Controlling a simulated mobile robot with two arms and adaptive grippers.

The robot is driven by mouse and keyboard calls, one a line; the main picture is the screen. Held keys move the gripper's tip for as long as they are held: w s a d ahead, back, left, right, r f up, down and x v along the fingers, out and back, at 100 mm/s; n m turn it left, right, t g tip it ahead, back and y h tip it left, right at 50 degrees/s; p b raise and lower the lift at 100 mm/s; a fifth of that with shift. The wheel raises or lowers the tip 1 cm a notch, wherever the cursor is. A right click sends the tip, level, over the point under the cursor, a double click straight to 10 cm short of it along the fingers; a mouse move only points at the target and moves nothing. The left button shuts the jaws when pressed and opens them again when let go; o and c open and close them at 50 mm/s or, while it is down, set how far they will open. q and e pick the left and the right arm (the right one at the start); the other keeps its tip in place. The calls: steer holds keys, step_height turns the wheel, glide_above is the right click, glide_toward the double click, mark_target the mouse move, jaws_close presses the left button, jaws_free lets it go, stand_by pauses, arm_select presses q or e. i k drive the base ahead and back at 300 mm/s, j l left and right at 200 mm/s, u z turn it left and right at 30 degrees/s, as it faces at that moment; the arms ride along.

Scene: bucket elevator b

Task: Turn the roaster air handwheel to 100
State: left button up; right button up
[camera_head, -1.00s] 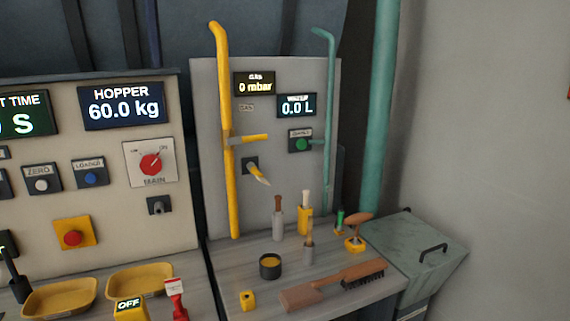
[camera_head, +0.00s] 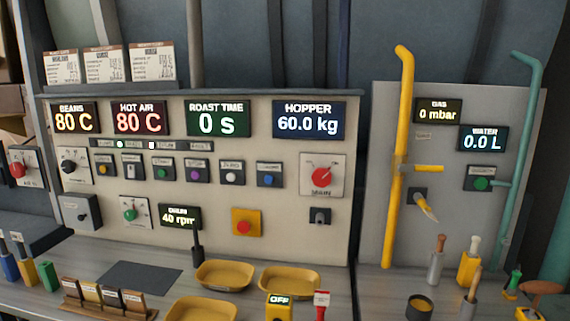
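I cannot make out with certainty which control is the roaster air handwheel. A red round control (camera_head: 17,169) on a light plate is at the far left edge, and the small label below it is too blurred to read surely. A black knob (camera_head: 70,163) on a white plate is on the panel to its right. The HOT AIR display (camera_head: 139,118) reads 80 C. Neither of my grippers is in view.
The control panel (camera_head: 270,228) holds displays, buttons and a red MAIN switch (camera_head: 321,176). Yellow trays (camera_head: 224,275), an OFF box (camera_head: 280,304) and several tools crowd the bench below. A yellow pipe (camera_head: 398,150) and a green pipe (camera_head: 522,140) rise at the right.

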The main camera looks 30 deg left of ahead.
mark_target(17, 169)
steer(key=u, duration=2.55)
steer(key=i+j+u, duration=0.25)
steer(key=i, duration=0.3)
steer(key=l, duration=0.1)
